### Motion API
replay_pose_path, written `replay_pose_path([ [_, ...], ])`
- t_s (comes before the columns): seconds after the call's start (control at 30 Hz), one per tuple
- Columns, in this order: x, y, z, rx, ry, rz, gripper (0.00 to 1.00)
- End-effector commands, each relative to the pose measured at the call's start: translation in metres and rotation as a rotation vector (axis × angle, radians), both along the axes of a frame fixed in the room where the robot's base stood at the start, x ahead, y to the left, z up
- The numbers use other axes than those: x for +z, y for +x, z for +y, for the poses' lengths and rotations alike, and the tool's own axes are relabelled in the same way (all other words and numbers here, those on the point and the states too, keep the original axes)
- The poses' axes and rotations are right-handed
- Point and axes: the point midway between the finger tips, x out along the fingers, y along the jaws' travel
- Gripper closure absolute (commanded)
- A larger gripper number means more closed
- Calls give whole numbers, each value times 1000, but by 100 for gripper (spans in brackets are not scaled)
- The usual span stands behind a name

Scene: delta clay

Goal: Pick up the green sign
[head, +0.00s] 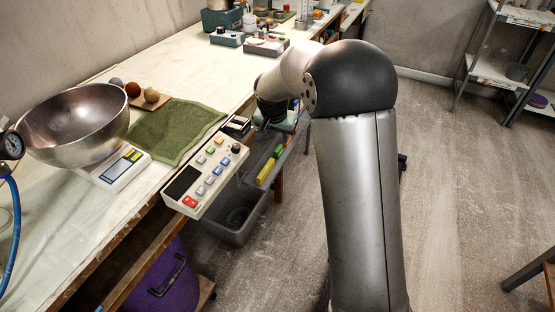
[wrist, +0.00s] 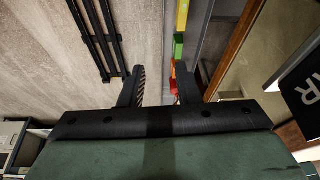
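I cannot make out a sign that is clearly green in either view. A black sign (wrist: 308,92) with white letters, partly cut off, is at the right edge of the wrist view. In the head view, a small dark, pale-edged item (head: 237,125) stands at the bench edge beside my gripper (head: 272,122). In the wrist view my gripper (wrist: 170,72) has its two dark fingers apart, with nothing held between them. The dark green surface below the fingers looks like my gripper's housing. My arm hides part of the bench edge in the head view.
A keypad panel (head: 206,176) sits at the bench edge, by a green cloth (head: 176,132) and a metal bowl (head: 75,125) on a scale (head: 118,172). Yellow (head: 266,171) and green blocks lie in a grey tray below the edge. Open floor lies to the right.

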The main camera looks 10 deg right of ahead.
Motion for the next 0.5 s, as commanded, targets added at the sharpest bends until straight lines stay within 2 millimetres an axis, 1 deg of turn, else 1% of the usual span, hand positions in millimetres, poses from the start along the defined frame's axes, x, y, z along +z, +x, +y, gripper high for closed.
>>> replay_pose_path([
  [0.03, -27, 18, 4, -21, 6, -18, 70],
  [0.1, -45, 36, 8, -51, 15, -40, 70],
  [0.2, -59, 51, 11, -76, 23, -61, 70],
  [0.23, -61, 53, 11, -81, 25, -65, 70],
  [0.37, -72, 60, 11, -90, 28, -69, 70],
  [0.5, -94, 68, 6, -92, 28, -68, 70],
])
